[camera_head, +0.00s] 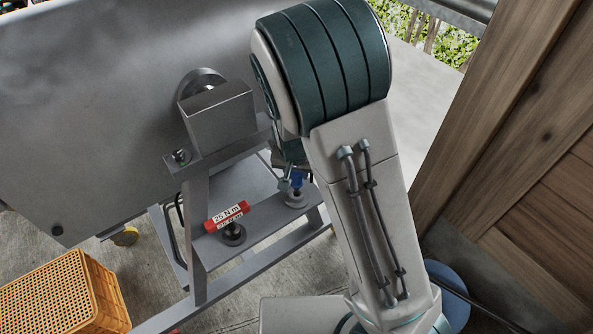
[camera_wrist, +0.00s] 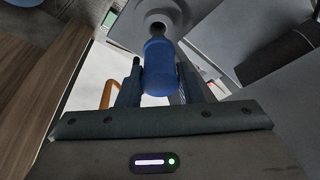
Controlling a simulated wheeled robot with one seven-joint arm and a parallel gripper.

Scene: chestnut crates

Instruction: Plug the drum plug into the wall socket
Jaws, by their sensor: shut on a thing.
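The blue plug (camera_wrist: 160,68) sits between the dark fingers of my gripper (camera_wrist: 160,88) in the wrist view, and the gripper is shut on it. Its far end meets or lies just in front of a grey round fitting (camera_wrist: 160,22); I cannot tell whether it is seated there. In the head view the small blue plug (camera_head: 297,182) shows low beside my arm, just above a round grey base (camera_head: 296,200) on the stand's shelf. My arm hides most of my gripper there. I cannot make out a wall socket in either view.
The grey metal stand (camera_head: 198,240) holds a large grey drum (camera_head: 90,100). A red-ended handle marked 25 N m (camera_head: 227,215) stands on the shelf. An orange crate (camera_head: 60,295) is at lower left. A wooden wall (camera_head: 520,150) closes the right side.

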